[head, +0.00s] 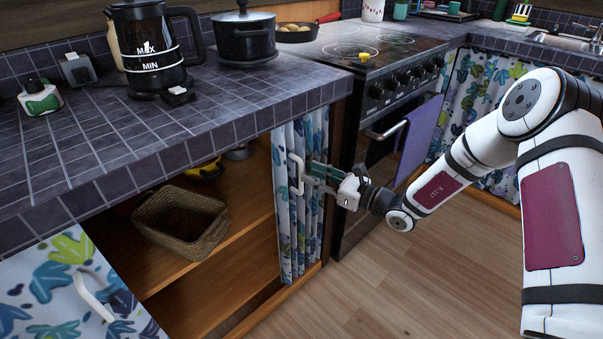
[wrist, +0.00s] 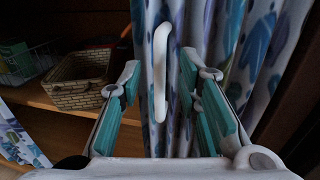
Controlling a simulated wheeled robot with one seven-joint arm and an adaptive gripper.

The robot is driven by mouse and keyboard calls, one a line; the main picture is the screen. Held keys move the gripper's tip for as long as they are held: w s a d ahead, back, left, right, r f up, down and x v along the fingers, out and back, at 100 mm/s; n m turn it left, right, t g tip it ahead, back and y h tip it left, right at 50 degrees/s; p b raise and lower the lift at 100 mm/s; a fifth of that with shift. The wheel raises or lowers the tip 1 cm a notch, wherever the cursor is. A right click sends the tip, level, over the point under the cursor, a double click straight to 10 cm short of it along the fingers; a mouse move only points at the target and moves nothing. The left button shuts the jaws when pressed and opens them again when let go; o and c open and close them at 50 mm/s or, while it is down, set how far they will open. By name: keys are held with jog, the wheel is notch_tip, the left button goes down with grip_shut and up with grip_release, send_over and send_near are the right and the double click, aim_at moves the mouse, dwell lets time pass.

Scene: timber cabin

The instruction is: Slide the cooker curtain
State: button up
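The curtain (head: 292,225) beside the cooker has a white ground with a blue and purple leaf print. It hangs bunched in narrow folds at the right end of the open cabinet. Its white upright handle (head: 295,174) shows on its left part, and also in the wrist view (wrist: 160,70). My gripper (head: 312,178) is at the handle's height, just in front of the curtain. In the wrist view its two teal-padded fingers are spread, with the handle seen between them and a gap on both sides. Whether the fingertips reach around the handle is unclear.
The cooker (head: 385,100) with a purple towel (head: 418,137) stands right of the curtain. The cabinet's left part is open, with a wicker basket (head: 180,222) on its shelf. Another curtain (head: 65,295) with a handle hangs at lower left. The wooden floor (head: 430,265) is clear.

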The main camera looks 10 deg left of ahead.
aim_at(301, 193)
jog(key=shift+b+x, duration=0.45)
jog(key=shift+x, duration=1.85)
grip_shut()
